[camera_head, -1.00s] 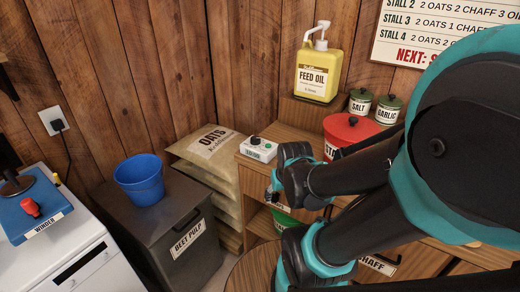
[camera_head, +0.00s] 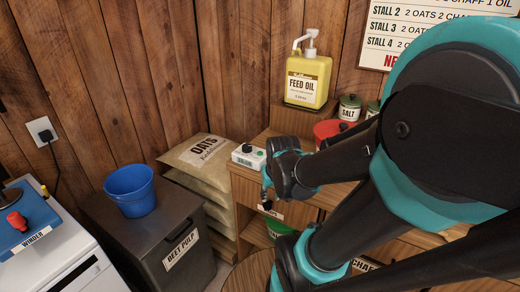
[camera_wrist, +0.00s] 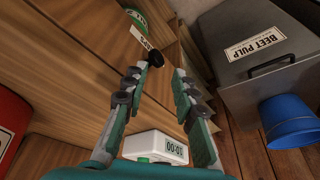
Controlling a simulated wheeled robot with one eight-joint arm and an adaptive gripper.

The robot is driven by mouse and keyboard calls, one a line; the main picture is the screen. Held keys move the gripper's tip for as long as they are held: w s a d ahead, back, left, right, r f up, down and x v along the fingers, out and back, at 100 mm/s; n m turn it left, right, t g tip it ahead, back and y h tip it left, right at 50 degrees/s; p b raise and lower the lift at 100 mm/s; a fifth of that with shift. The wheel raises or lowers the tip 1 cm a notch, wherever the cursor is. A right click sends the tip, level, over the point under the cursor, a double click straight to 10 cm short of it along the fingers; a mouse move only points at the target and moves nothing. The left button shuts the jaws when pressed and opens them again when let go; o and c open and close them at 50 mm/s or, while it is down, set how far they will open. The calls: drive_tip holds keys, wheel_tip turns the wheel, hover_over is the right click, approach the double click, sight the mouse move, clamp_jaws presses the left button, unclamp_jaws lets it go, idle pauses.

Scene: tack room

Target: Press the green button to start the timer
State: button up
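In the head view my gripper (camera_head: 268,184) is just right of and in front of the timer, pointing downward. I see no contact with the button.
A red canister (camera_head: 328,131), a salt tin (camera_head: 349,108) and a yellow feed oil jug (camera_head: 307,82) stand right of and behind the timer. Oats sacks (camera_head: 203,153), a beet pulp bin (camera_head: 190,220) and a blue bucket (camera_head: 130,190) are left. A black drawer knob (camera_wrist: 155,58) is near my fingertips.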

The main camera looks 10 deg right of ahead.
drive_tip(key=w+r+m, duration=0.1)
drive_tip(key=w+r, duration=0.2)
drive_tip(key=w, duration=0.1)
drive_tip(key=w+r+m+g, duration=0.1)
drive_tip(key=w+r, duration=0.2)
drive_tip(key=r, duration=0.1)
drive_tip(key=w+r+m+g, duration=0.1)
drive_tip(key=w+r+m, duration=0.1)
drive_tip(key=w+r, duration=0.2)
drive_tip(key=shift+w+d, duration=0.2)
drive_tip(key=shift+w, duration=0.1)
clamp_jaws()
drive_tip(key=w+r+m+g, duration=0.2)
drive_tip(key=w+r+m, duration=0.2)
drive_tip(key=w+r, duration=0.3)
wheel_tip(320, 180, up, 4)
drive_tip(key=shift+w+d+f, duration=0.15)
drive_tip(key=shift+w+d, duration=0.05)
drive_tip(key=shift+w, duration=0.1)
